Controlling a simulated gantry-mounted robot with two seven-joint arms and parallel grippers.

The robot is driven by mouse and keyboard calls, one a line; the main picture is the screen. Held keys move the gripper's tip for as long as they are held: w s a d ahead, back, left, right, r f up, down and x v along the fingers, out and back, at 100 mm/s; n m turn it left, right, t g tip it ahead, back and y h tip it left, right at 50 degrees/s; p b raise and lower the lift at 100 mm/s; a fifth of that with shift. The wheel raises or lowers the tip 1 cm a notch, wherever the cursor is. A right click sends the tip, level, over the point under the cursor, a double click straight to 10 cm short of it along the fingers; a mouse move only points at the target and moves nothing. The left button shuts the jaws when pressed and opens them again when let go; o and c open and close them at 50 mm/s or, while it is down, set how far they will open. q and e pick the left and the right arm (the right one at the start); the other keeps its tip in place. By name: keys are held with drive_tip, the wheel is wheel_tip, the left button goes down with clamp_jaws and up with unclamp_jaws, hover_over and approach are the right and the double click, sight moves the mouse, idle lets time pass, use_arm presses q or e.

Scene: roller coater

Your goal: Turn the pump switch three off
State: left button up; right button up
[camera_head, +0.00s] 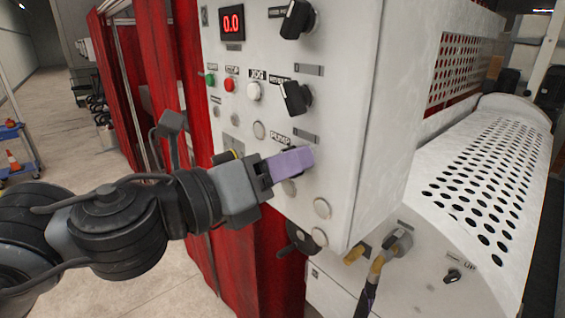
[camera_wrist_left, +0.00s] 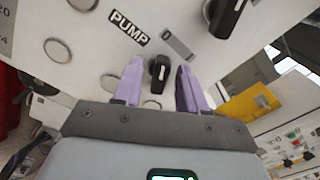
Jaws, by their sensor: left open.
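The pump switch (camera_wrist_left: 158,72) is a small black rotary knob with a white mark. It sits below the PUMP label (camera_wrist_left: 129,28) on the white control panel (camera_head: 345,120). My left gripper (camera_head: 300,160) is open, with purple fingers reaching to the panel just below the PUMP label. In the left wrist view the knob lies between the two spread fingers, apart from both as far as I can see. In the head view the fingers hide the knob. My right gripper is in neither view.
Two larger black knobs (camera_head: 297,18) (camera_head: 295,97) sit higher on the panel. Green (camera_head: 210,79), red (camera_head: 229,84) and white (camera_head: 254,91) buttons line its left side. A red curtain (camera_head: 175,75) hangs behind. A perforated white cover (camera_head: 480,180) stands right. Open floor lies left.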

use_arm(q)
drive_tip(key=b+v, duration=0.3)
drive_tip(key=v, duration=0.7)
drive_tip(key=shift+s+a, duration=0.25)
drive_tip(key=shift+a, duration=0.05)
